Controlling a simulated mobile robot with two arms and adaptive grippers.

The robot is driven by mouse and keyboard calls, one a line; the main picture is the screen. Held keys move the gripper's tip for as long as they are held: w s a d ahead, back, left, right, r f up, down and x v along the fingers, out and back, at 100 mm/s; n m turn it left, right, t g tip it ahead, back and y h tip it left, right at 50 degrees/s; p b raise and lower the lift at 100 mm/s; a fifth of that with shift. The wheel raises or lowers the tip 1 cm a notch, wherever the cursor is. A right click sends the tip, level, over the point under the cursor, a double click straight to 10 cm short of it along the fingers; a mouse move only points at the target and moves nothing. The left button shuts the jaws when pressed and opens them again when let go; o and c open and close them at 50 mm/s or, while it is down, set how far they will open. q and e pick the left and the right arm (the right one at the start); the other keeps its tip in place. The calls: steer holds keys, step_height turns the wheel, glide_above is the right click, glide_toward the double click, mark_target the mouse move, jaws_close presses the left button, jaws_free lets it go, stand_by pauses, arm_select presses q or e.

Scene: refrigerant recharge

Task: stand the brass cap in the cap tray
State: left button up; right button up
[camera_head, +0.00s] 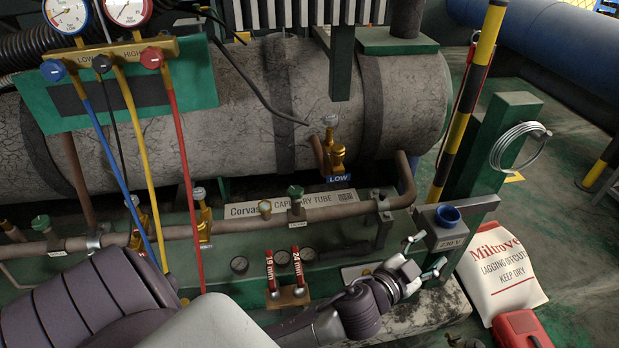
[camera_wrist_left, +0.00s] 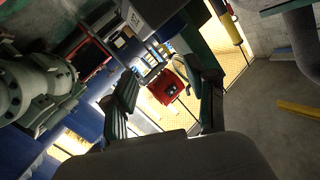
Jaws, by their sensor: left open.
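My left gripper (camera_head: 426,254) reaches in from the lower left and is open beside the grey 230 V box. In the left wrist view its fingers (camera_wrist_left: 163,72) are spread, with nothing held between them. A brass valve fitting (camera_head: 337,152) stands above the blue LOW label on the grey tank's side. I cannot tell whether a separate brass cap sits on it. A small pale plate with a yellow patch (camera_head: 353,272) shows partly behind my left arm; I cannot tell whether it is the cap tray. My right gripper is out of view.
The 230 V box (camera_head: 449,240) has a blue round socket. Two red-handled tools (camera_head: 284,270) stand on the bench front. A white sack (camera_head: 500,270) and a red case (camera_head: 521,330) lie at the right. Hoses (camera_head: 184,165) hang from the gauge manifold at the left.

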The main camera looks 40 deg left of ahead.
arm_select(q)
steer(key=s+a+f+n+g, duration=0.1)
steer(key=s+f+g, duration=0.3)
steer(key=s, duration=0.4)
steer(key=s+a+f+n+g+y, duration=0.1)
steer(key=s+a+f+g, duration=0.3)
steer(key=s, duration=0.5)
steer(key=s+a+f+n+g+y, duration=0.1)
steer(key=s+a+f+n+g, duration=0.1)
steer(key=s+f+g, duration=0.3)
steer(key=s+a+f, duration=0.1)
steer(key=s, duration=0.3)
steer(key=shift+a+f, duration=0.2)
steer(key=shift+f, duration=0.05)
